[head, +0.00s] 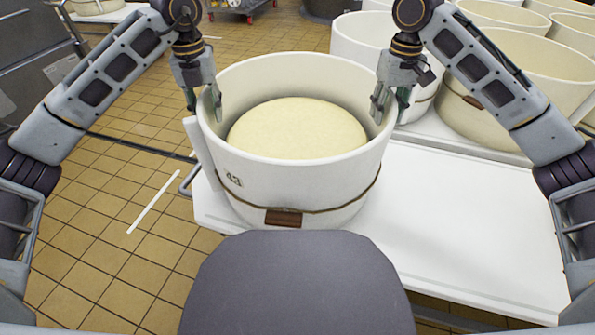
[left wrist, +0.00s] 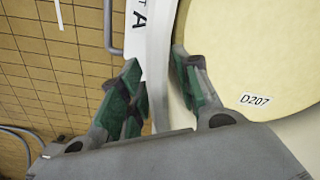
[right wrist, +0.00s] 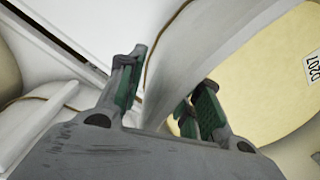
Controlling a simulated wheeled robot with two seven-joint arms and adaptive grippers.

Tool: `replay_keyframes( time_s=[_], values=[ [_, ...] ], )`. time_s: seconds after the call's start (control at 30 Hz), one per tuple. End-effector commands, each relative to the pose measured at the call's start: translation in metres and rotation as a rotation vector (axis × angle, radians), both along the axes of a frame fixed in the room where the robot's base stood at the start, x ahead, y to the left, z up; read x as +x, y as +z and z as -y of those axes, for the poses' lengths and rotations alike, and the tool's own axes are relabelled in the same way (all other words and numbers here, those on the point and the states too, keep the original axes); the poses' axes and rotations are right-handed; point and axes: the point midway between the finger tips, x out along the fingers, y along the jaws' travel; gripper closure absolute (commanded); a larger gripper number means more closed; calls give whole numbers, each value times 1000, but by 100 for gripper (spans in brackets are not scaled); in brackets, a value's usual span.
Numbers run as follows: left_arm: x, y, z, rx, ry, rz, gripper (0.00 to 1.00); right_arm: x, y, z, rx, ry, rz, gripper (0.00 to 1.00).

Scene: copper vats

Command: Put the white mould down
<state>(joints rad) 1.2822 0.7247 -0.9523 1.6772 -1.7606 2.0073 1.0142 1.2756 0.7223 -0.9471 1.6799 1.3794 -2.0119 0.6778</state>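The white mould (head: 280,190) is a large round tub marked 43, with a cord and a brown wooden block around its lower front. It looks upright, and a pale cheese (head: 297,128) fills its inside.
A white table (head: 470,235) extends to the right of and behind the mould, with a clear surface there. Several other white moulds (head: 510,95) stand behind at the right. Tiled floor (head: 110,215) lies to the left. My dark grey body part fills the bottom centre.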

Motion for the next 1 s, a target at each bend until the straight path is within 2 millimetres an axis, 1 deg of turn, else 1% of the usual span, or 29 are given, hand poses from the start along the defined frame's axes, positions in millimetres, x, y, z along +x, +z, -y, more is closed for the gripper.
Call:
replay_keyframes(
  time_s=[0.17,0.37,1.0],
  values=[
    [0,1,1,-1,-3,0,67,0,0,0,1,-1,2,65],
    [0,7,1,-1,-4,0,67,0,0,-1,1,-1,2,65],
    [0,51,1,0,-3,1,67,0,0,-1,1,-1,2,65]
  ],
)
